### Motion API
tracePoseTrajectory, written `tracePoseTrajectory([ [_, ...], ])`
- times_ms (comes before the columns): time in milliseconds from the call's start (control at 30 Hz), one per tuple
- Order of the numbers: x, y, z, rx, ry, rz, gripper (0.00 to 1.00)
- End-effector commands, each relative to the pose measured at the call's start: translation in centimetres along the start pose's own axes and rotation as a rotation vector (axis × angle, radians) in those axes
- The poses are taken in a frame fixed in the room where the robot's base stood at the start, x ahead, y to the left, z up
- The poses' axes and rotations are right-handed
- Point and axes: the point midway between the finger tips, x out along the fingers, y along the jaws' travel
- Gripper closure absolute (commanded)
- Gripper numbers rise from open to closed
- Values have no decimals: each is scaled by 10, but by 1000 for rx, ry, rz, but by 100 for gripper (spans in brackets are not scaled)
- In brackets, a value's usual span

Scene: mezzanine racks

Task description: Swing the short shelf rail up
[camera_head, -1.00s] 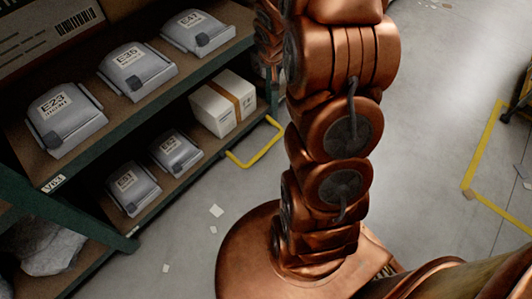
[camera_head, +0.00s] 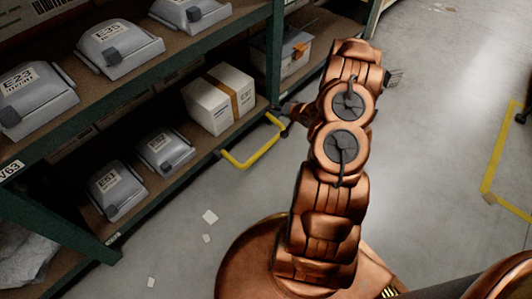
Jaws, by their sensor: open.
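The short shelf rail is a yellow U-shaped bar (camera_head: 257,155) at the right part of the lower shelf's front edge. It sticks out low over the floor, hanging down from the shelf. My copper arm stands in the middle of the view, and its far end reaches left toward the rail. My gripper (camera_head: 285,124) shows only as a small dark shape by the rail's right end, partly hidden by my arm. It is open. I cannot tell whether it touches the rail.
The green-framed rack holds grey labelled cases (camera_head: 120,48) on the upper shelf and more cases (camera_head: 117,190) below. A white box with brown tape (camera_head: 220,98) sits behind the rail. Paper scraps (camera_head: 209,216) lie on the floor.

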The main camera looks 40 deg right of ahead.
Motion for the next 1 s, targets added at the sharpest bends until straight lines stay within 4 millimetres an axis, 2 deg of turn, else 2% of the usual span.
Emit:
tracePoseTrajectory([
  [33, 11, 22, 18, 41, 3, -31, 48],
  [100, 19, 36, 32, 92, 13, -86, 48],
  [300, 32, 74, 82, 256, 33, -246, 48],
  [500, 35, 101, 125, 415, 53, -406, 48],
  [733, 30, 116, 160, 555, 68, -546, 48],
  [1000, 31, 115, 167, 596, 71, -595, 48],
])
